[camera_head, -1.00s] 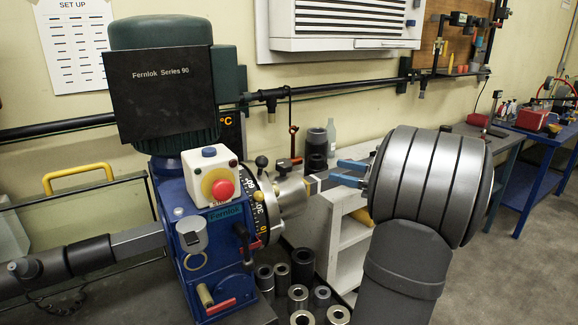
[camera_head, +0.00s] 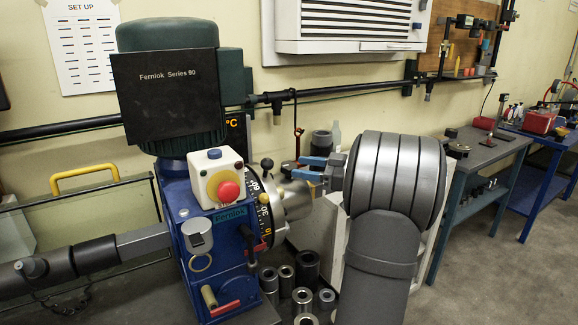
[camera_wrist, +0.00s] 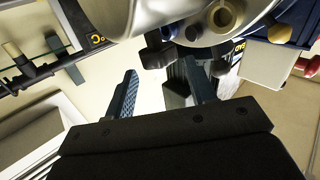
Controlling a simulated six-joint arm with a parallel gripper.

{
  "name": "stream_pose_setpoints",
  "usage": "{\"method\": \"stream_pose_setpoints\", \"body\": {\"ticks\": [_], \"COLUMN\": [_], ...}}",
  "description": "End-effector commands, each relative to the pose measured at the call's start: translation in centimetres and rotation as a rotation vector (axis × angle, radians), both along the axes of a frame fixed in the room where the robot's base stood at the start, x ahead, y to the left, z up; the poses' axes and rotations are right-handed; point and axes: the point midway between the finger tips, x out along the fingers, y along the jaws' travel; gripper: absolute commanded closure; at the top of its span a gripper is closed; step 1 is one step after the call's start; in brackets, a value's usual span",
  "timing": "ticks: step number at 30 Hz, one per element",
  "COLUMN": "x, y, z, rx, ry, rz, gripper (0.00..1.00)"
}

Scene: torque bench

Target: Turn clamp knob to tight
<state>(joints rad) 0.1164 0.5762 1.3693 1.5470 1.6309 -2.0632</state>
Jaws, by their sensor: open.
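The blue Fernlok machine (camera_head: 215,255) stands at centre left with a numbered dial (camera_head: 262,208) and a silver chuck (camera_head: 290,198) on its right side. A small dark knob (camera_head: 266,164) stands above the dial. My gripper (camera_head: 299,167) is open, with its blue fingers pointing left just above and right of the chuck. In the wrist view, my gripper (camera_wrist: 160,68) has its fingers apart, below the silver chuck (camera_wrist: 165,15). A dark knob-like part (camera_wrist: 158,50) lies near the fingertips, with no clear contact. I cannot tell for certain which part is the clamp knob.
Several metal sockets (camera_head: 302,297) stand on the bench below the chuck. A red-buttoned control box (camera_head: 216,178) sits on the machine. A green motor (camera_head: 167,85) rises above it. A horizontal pipe (camera_head: 330,90) runs along the wall behind. A blue-legged bench (camera_head: 485,160) stands at the right.

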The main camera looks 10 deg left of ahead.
Motion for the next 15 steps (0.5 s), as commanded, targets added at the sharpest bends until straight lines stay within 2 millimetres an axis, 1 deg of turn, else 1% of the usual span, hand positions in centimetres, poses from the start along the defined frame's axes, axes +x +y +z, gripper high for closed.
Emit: {"method": "stream_pose_setpoints", "body": {"ticks": [1, 6, 10, 15], "x": [0.0, 0.1, 0.2, 0.2], "y": [1.1, 3.5, 4.4, 4.7], "z": [0.0, 0.0, 0.0, 0.0], "rx": [0.001, 0.000, 0.000, 0.000], "ry": [0.000, 0.000, 0.000, 0.000], "rz": [0.003, 0.002, 0.000, -0.001], "gripper": [0.49, 0.49, 0.49, 0.49]}}
